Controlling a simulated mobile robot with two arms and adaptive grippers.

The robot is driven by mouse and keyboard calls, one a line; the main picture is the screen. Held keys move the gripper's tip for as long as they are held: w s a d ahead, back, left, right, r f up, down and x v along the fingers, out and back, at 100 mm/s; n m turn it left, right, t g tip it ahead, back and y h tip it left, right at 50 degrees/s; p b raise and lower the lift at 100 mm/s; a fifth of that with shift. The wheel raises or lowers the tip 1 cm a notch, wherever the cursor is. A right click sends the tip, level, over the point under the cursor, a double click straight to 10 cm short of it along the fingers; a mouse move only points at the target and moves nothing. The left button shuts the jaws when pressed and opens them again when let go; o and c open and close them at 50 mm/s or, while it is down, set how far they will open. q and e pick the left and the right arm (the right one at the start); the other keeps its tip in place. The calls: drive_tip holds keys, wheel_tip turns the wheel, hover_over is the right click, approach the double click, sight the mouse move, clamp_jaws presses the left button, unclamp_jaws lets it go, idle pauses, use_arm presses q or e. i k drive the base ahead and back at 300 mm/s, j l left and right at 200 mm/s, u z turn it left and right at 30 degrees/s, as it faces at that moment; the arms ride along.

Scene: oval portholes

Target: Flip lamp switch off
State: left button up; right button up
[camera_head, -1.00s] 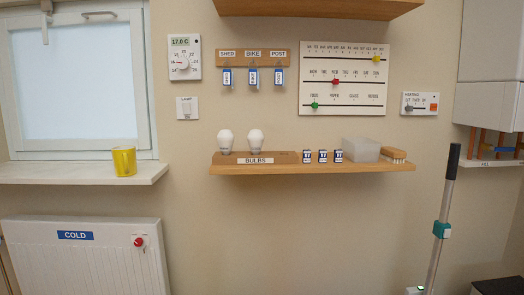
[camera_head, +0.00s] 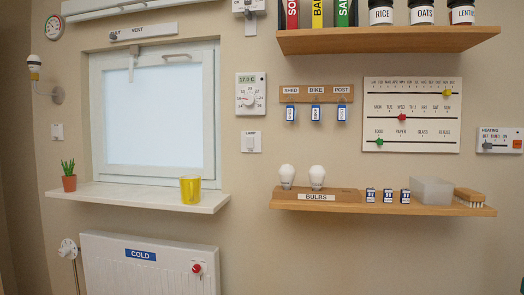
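The lamp switch (camera_head: 251,142) is a small white wall plate with a rocker, labelled LAMP. It is on the wall below the thermostat and right of the window. Its rocker is too small for me to tell its position. A wall lamp (camera_head: 42,80) with a bulb on a bracket is at the far left. Neither of my grippers shows in the head view.
A window sill (camera_head: 130,196) with a yellow cup (camera_head: 191,190) and a potted plant (camera_head: 68,176) juts out at left. A wooden shelf (camera_head: 400,208) with bulbs and small boxes juts out at right. A radiator (camera_head: 130,275) stands below the sill.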

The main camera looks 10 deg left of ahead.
sight(250, 139)
drive_tip(key=i+j+z, duration=0.1)
drive_tip(key=i, duration=1.45)
